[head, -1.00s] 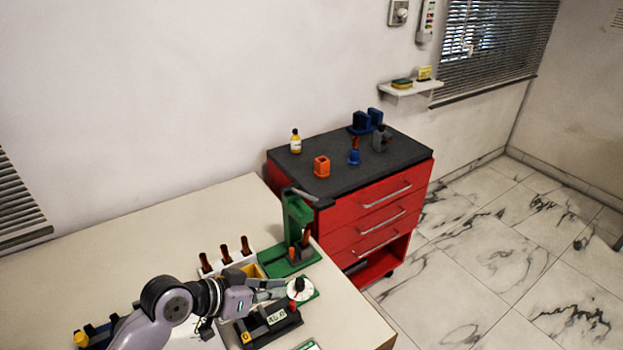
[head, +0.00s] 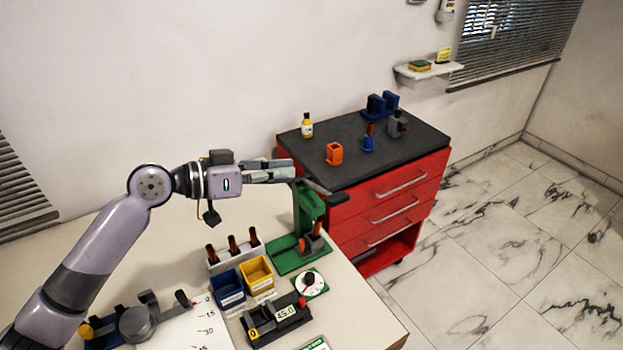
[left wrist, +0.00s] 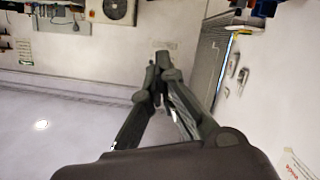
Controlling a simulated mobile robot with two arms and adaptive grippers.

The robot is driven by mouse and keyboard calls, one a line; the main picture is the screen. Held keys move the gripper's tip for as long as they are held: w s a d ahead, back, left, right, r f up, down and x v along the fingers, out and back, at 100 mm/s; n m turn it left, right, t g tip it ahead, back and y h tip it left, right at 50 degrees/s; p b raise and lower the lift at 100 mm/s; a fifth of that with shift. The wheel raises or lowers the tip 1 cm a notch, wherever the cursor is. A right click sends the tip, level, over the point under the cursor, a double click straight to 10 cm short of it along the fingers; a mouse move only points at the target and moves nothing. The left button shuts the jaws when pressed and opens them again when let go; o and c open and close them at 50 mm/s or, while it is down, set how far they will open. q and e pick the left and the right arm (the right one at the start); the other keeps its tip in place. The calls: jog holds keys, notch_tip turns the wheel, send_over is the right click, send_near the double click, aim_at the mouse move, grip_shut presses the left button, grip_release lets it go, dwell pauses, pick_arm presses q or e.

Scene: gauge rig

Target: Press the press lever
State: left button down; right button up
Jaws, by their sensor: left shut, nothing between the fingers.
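The green press (head: 308,207) stands near the right edge of the pale bench. Its dark lever (head: 326,190) sticks out from the top toward the right and slopes slightly down. A brown-and-orange part on a dark holder (head: 312,240) sits at the press base. My left gripper (head: 293,171) is shut and empty, level with the top of the press and just left of the lever. Whether the fingertips touch the press or lever cannot be told. The shut fingers also show in the left wrist view (left wrist: 160,62). My right gripper is not in view.
A rack of brown-topped pieces (head: 232,250), a blue bin (head: 228,287), a yellow bin (head: 257,274), a white dial (head: 309,283) and a block reading 45.0 (head: 277,318) stand on the bench. A red drawer cabinet (head: 385,210) is behind.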

pick_arm(q)
jog(key=p, duration=0.4)
send_over(328, 199)
jog(key=w, duration=0.1)
jog(key=shift+w+a+f, duration=0.1)
jog(key=shift+f, duration=0.35)
jog(key=shift+w+a+f, duration=0.1)
jog(key=shift+f, duration=0.35)
jog(key=f, duration=0.2)
jog(key=s+f+p, duration=0.1)
jog(key=f, duration=0.1)
jog(key=shift+s+d, duration=0.1)
jog(key=shift+s, duration=0.05)
jog(key=shift+f, duration=0.1)
jog(key=shift+d, duration=0.1)
